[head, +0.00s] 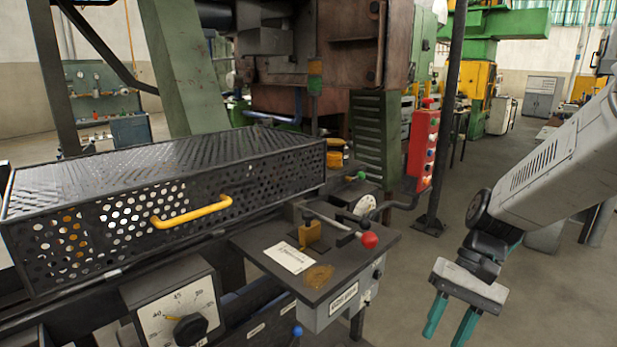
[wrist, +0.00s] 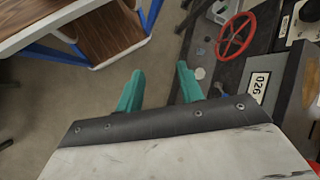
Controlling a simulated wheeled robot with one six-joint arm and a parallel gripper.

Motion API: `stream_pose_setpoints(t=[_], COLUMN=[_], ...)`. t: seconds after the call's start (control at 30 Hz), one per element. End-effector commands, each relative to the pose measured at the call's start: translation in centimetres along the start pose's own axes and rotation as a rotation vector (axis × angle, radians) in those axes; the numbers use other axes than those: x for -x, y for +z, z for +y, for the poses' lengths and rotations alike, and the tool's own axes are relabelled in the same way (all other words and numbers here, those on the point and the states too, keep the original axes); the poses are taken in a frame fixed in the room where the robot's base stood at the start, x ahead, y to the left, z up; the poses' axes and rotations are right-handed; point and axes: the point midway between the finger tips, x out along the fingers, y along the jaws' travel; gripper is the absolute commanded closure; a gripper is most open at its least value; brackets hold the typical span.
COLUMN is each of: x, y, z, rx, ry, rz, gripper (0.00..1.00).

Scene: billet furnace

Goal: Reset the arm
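My gripper (head: 450,322) hangs at the lower right in the head view, with its teal fingers pointing down and spread apart. Nothing is between them. It is over open floor, to the right of the furnace control table and apart from it. In the wrist view my gripper (wrist: 160,88) also shows open and empty, with the floor and the machine's side beyond its fingers. My arm comes in from the right edge of the head view.
A perforated black cover (head: 165,190) with a yellow handle (head: 192,212) lies left. The control table (head: 345,262) bears a red-knobbed lever (head: 369,240). A red button box (head: 422,150) stands behind. A red handwheel (wrist: 236,36) and wooden-topped bench (wrist: 85,30) show in the wrist view.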

Motion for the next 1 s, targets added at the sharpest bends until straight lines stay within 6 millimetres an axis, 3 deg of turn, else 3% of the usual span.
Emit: stream_pose_setpoints(t=[0.2,0.5,0.7,1.0], x=[2.0,3.7,4.6,5.2], y=[6.3,12.8,15.2,15.9], z=[2.2,4.6,4.2,3.7], rx=[0.058,0.173,0.229,0.254], ry=[0.201,0.387,0.395,0.392], rz=[0.15,0.382,0.505,0.547], gripper=[0.63,0.63,0.63,0.63])
